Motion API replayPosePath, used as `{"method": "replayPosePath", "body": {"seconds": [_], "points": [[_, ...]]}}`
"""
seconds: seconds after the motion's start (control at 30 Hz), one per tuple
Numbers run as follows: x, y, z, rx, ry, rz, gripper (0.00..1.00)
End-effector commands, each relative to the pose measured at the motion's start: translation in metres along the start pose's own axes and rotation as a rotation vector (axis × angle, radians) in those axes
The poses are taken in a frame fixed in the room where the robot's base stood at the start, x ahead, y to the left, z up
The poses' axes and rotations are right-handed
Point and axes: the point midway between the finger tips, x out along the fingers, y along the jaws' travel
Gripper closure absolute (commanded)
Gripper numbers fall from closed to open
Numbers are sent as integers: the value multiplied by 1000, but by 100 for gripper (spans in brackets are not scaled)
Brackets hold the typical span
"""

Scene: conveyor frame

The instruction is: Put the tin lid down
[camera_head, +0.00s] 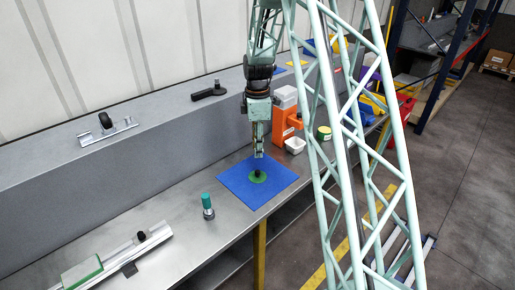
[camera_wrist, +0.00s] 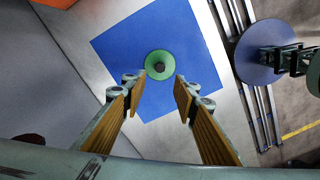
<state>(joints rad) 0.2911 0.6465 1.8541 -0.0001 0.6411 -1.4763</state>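The tin lid, a round green disc (camera_head: 264,179) with a dark knob in its middle, lies flat on the blue mat (camera_head: 235,188). In the wrist view the lid (camera_wrist: 150,66) also lies on the mat (camera_wrist: 190,28), beyond my fingertips. My gripper (camera_head: 258,155) points down just above the knob in the head view. In the wrist view my gripper (camera_wrist: 160,88) has its two fingers wide apart with nothing between them. The lid appears apart from both fingers.
A teal-handled tool (camera_head: 207,203) stands left of the mat. Behind the mat are an orange machine (camera_head: 283,122), a white bowl (camera_head: 295,145) and a green-and-yellow round tin (camera_head: 324,132). A metal rail (camera_head: 118,257) lies at the front left. Bare bench surrounds the mat's left side.

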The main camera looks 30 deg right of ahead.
Motion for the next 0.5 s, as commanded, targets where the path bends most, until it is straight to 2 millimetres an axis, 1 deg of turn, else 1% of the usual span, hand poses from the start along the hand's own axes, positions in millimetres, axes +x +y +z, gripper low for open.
{"method": "replayPosePath", "body": {"seconds": [0.17,0.27,0.37,0.5], "points": [[-2,-1,0,3,0,1,73],[-8,-3,-2,10,0,4,73],[-18,-8,-5,26,1,9,73],[-40,-17,-10,61,3,21,73]]}}
